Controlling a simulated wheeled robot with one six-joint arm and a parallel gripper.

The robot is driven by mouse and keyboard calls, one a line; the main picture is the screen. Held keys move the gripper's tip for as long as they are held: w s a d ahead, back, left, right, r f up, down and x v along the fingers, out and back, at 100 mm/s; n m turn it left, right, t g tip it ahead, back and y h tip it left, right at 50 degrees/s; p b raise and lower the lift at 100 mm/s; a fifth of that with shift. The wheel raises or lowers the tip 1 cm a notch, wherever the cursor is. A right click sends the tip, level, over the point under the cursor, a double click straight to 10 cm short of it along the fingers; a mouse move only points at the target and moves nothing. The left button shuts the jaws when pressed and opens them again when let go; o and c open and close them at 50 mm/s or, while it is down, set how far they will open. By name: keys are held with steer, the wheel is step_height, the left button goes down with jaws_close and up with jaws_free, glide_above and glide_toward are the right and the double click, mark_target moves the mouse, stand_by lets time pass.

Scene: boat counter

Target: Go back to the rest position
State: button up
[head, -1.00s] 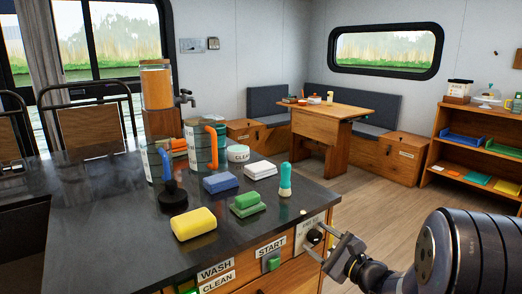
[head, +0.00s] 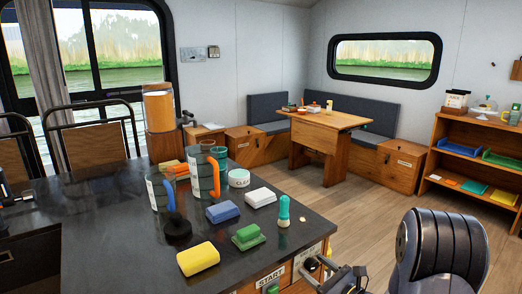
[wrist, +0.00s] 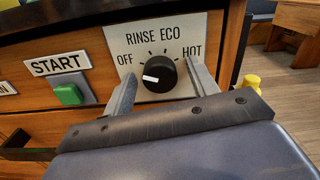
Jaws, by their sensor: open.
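My gripper (wrist: 161,84) is open in the wrist view, with one finger on each side of a black dial (wrist: 158,75). Whether the fingers touch the dial cannot be told. The dial's white mark is on its left side, nearest OFF. Its white panel (wrist: 184,28) reads OFF, RINSE, ECO and HOT. In the head view my gripper (head: 336,276) is low at the counter's front right corner, partly cut off by the bottom edge.
The dark counter (head: 105,225) holds a yellow sponge (head: 198,258), a blue block (head: 222,212), a green block (head: 248,236), a teal bottle (head: 284,211) and mugs. A green START button (wrist: 68,94) is left of the dial. Floor (head: 340,205) is open behind my arm.

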steer(key=shift+r+m+p, duration=0.2)
steer(key=shift+m+p, duration=1.2)
steer(key=shift+p, duration=0.55)
steer(key=shift+f+m+p, duration=0.1)
steer(key=shift+m+p, duration=0.5)
steer(key=shift+p, duration=0.1)
steer(key=shift+f, duration=0.1)
